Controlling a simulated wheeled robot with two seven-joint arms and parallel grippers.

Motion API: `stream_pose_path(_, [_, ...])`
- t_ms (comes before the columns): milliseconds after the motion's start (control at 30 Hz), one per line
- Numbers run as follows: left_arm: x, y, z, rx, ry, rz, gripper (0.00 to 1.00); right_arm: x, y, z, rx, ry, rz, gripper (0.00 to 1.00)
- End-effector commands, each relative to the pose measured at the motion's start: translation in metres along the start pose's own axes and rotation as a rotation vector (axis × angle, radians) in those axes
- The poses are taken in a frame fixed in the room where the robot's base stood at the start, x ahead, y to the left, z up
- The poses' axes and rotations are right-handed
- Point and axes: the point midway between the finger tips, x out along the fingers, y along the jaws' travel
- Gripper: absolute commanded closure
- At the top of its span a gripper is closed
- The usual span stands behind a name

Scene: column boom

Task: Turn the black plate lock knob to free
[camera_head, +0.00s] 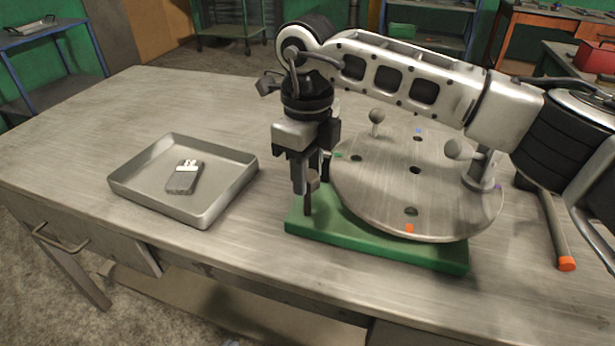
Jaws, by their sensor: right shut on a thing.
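My right gripper (304,188) reaches down from above at the left rim of the round metal plate (385,185). It is shut on the black plate lock knob, which its fingers and body mostly hide, so I cannot tell which way the knob points. The plate lies on a green base (440,254) and has several holes and coloured marks at its rim: green at left, blue at the back, orange (410,228) at front and purple at right. My left gripper is not in view.
A metal tray (215,207) with a small grey-and-white piece (184,178) stands on the table to the left. Two ball-topped posts rise at the plate, one at the back (376,117) and one at right (459,150). An orange-tipped bar (556,230) is farther right.

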Motion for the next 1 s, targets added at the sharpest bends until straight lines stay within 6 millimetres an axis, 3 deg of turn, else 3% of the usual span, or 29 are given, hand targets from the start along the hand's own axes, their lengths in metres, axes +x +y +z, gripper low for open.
stream_pose_path(600, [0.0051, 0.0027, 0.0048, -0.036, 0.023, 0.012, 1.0, -0.0011, -0.0008, 0.0005, -0.582, -0.003, -0.004, 0.89])
stream_pose_path(1000, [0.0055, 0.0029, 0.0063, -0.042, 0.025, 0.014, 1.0, -0.0023, -0.0007, 0.0007, -0.876, -0.005, -0.004, 0.89])
